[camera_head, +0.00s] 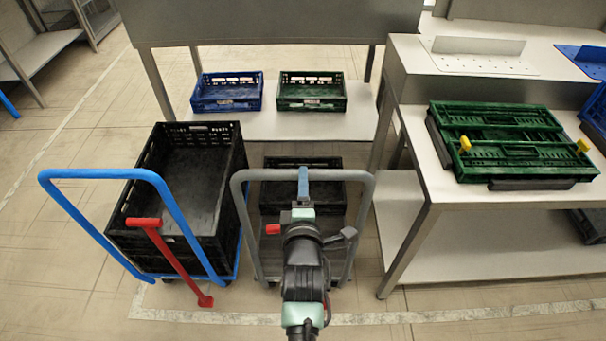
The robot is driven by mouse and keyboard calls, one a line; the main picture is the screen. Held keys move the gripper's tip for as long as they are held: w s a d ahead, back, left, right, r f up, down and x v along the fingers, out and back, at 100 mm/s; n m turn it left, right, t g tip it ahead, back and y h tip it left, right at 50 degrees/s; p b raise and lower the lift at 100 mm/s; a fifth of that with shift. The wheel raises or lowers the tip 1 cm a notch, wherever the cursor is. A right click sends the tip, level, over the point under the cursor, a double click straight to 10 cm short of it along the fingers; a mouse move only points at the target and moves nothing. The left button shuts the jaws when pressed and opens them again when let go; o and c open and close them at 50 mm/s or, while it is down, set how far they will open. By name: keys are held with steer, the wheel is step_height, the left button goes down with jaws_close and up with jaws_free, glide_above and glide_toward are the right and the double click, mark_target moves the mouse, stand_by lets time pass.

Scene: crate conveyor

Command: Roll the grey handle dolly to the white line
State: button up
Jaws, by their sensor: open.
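The grey handle dolly (241,217) stands in the middle, in front of the workbench. Its grey tubular handle faces me, and a black crate (312,162) shows behind the handle. My gripper (303,178) is open at the middle of the handle's top bar. It overlaps the bar in this view; I cannot tell whether the fingers are around it or touching it. My arm hides part of the dolly's lower middle. A worn white line (230,317) runs across the floor in front of the dolly. Another pale line (62,130) runs along the floor at the left.
A blue handle dolly (80,218) with a tall black crate (232,165) stands close on the left. A red T-bar (170,252) leans in front of it. A table (408,215) with green crates (500,118) stands at right.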

steer(key=shift+w+f+b, duration=0.15)
steer(key=shift+w+f, duration=0.1)
steer(key=shift+w, duration=0.9)
steer(key=shift+w+f+b, duration=0.15)
steer(key=shift+w+f, duration=0.05)
steer(key=shift+w, duration=0.9)
steer(key=shift+c, duration=0.3)
jaws_close()
